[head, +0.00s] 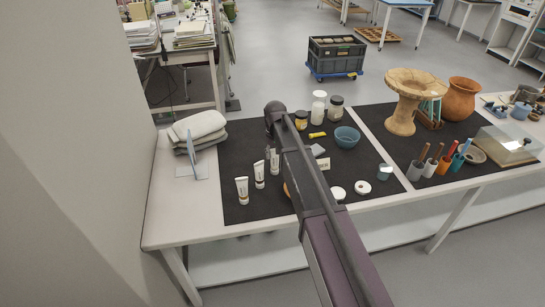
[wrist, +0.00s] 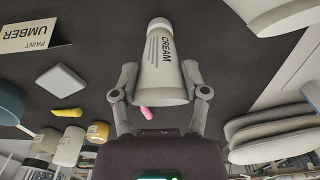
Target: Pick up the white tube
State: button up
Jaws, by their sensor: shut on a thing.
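A white tube (wrist: 160,70) with "CREAM" printed on it stands between the fingers of my gripper (wrist: 160,90) in the wrist view. The gripper is shut on it, near its wide end; its narrow cap points to the top of that view. In the head view, this appears to be the farthest tube (head: 274,160) of a row, just left of my arm. Two more white tubes, a middle one (head: 259,175) and a nearer one (head: 242,190), stand on the dark mat. I cannot tell whether the held tube touches the mat.
The dark mat (head: 235,150) also carries bottles (head: 318,107), a yellow item (head: 317,135), a blue bowl (head: 347,137) and white round pieces (head: 363,187). Folded grey cloths (head: 199,126) lie at the left. A paint card (wrist: 27,38) and pink piece (wrist: 147,113) are near the tube.

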jog(key=shift+r+p, duration=4.85)
jog(key=shift+r, duration=0.1)
jog(key=shift+s, duration=0.1)
